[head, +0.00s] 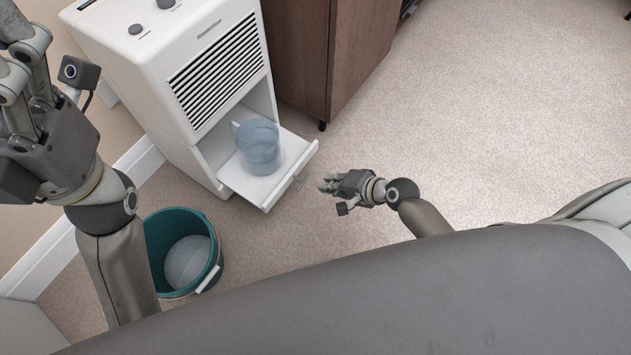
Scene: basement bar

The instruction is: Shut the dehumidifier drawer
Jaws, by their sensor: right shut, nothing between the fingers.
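The white dehumidifier (158,77) stands upright at the upper left, with a black slatted grille on its front. Its drawer (268,189) is pulled out at the bottom, toward the lower right. A translucent blue-grey jug (259,149) stands in the drawer. My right gripper (326,185) is just to the right of the drawer's front, low over the carpet. It is shut and empty, with a small gap seeming to lie between it and the drawer front. My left gripper (22,75) is raised at the left edge, partly cut off by the frame, and its fingertips are hard to make out.
A teal bucket (152,240) with a pale handle stands on the carpet below the dehumidifier. A brown wooden cabinet (318,50) stands right of the dehumidifier. A wall with a white baseboard (50,252) runs along the left. The carpet (500,110) at the right is clear.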

